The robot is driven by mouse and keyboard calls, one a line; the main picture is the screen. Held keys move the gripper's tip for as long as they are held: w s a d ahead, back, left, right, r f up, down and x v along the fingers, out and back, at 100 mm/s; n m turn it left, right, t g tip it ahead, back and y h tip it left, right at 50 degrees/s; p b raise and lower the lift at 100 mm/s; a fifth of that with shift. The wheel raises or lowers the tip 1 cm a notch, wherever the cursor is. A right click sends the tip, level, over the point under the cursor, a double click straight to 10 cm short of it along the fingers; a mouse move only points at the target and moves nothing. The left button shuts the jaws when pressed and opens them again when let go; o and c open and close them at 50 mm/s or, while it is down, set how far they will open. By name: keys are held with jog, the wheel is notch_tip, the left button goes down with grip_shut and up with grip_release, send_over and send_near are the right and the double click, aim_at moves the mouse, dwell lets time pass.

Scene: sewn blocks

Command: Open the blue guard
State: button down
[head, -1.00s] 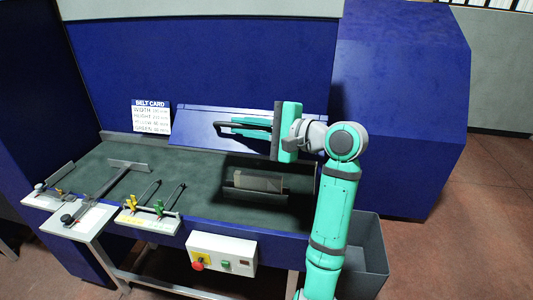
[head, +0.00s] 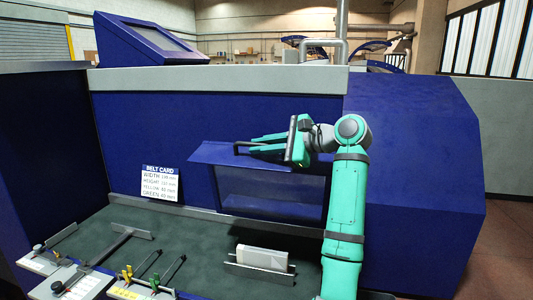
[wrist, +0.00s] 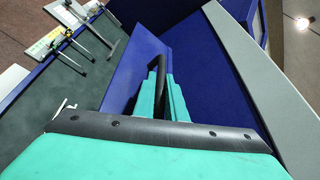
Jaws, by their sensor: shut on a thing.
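The blue guard (head: 212,153) is a flat panel on the machine's blue front wall. It stands out from the wall at the top edge of a recessed opening (head: 270,192), which shows below it. My gripper (head: 248,146) is shut on the guard's black handle (head: 262,148), at the panel's outer face. In the wrist view the black handle (wrist: 160,75) lies between the green fingers, and the blue panel (wrist: 130,62) runs along beside it. My gripper and arm hide the guard's right part in the head view.
A white block (head: 262,257) lies in a metal holder on the green belt (head: 200,250) below. A belt card (head: 160,183) leans at the back left. Stops and yellow and green clamps (head: 128,275) stand at the front left. Free air lies above the belt.

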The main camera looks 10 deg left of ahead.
jog(key=shift+w, duration=0.3)
jog(key=shift+s+a+f, duration=0.1)
jog(key=shift+s+a, duration=0.05)
jog(key=shift+a, duration=0.15)
jog(key=c, duration=1.8)
grip_release()
jog(key=shift+d, duration=0.45)
jog(key=shift+s, duration=0.1)
